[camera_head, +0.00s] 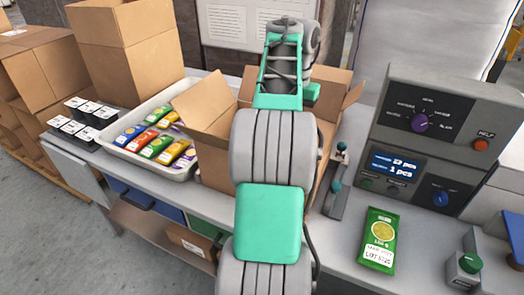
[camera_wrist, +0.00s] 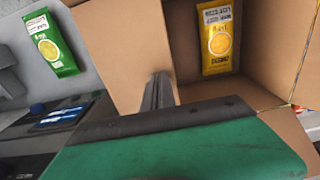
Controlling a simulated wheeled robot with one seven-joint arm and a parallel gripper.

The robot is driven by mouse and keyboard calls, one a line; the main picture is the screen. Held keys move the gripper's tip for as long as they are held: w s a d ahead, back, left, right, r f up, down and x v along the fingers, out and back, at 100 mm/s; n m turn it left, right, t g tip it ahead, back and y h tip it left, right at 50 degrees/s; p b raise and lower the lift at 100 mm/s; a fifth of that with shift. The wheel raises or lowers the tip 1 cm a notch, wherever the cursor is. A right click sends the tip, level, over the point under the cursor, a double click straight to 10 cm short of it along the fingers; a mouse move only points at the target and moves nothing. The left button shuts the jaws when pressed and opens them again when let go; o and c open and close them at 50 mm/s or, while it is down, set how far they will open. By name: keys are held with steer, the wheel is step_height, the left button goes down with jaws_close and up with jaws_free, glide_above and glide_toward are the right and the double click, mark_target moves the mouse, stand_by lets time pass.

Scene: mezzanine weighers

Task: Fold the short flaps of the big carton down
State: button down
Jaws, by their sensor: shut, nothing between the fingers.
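The big carton (camera_head: 215,160) stands open on the bench, with its middle hidden behind my arm in the head view. One flap (camera_head: 203,100) leans up and outward on its left, and another (camera_head: 353,96) sticks out at the back right. In the wrist view, a flap (camera_wrist: 122,45) stands beside my gripper (camera_wrist: 158,84), which is shut and empty; I cannot tell whether they touch. Inside the carton, a yellow packet (camera_wrist: 216,38) lies on the floor. My fingertips are hidden in the head view.
A white tray (camera_head: 184,172) of coloured packets stands left of the carton, with small black boxes (camera_head: 75,133) beyond it. A green packet (camera_head: 379,240) lies on the bench before the grey weigher (camera_head: 425,135). Tall cartons (camera_head: 125,50) stand at the back left.

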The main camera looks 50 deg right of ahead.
steer(key=shift+f, duration=0.15)
steer(key=shift+f+b, duration=0.55)
step_height(320, 180, up, 9)
steer(key=p, duration=0.9)
